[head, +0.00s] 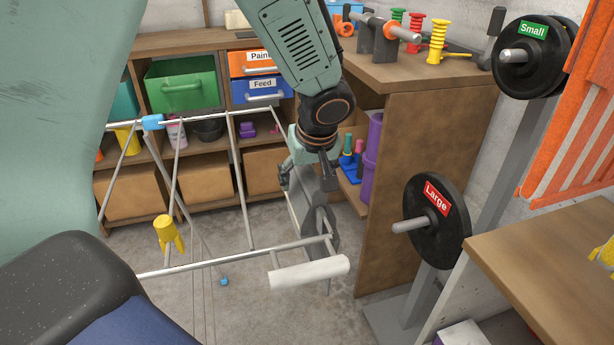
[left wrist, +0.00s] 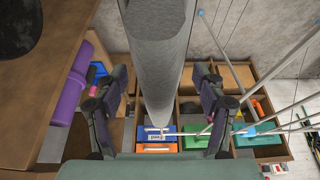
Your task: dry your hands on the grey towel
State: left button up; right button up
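My left gripper (head: 312,185) points down at the right end of a metal drying rack (head: 205,262). A grey thing, apparently the grey towel (head: 303,210), hangs there below and between the fingers, partly hidden by them. In the left wrist view the grey towel (left wrist: 158,50) is a long, rounded grey shape running up the middle. The left fingers (left wrist: 160,100) are spread, one on each side of it, with gaps visible; they do not look closed on it. My right gripper is in neither view.
A wooden cabinet (head: 430,170) stands close right of the gripper, with a weight plate marked Large (head: 437,222) beyond. Shelves with a green bin (head: 182,82) stand behind. Orange cloth (head: 575,130) hangs right.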

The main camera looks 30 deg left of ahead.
pick_arm(q)
grip_shut()
dwell(0.5)
dwell(1.4)
jog(key=shift+o, duration=0.3)
grip_release()
jog(key=v, duration=1.2)
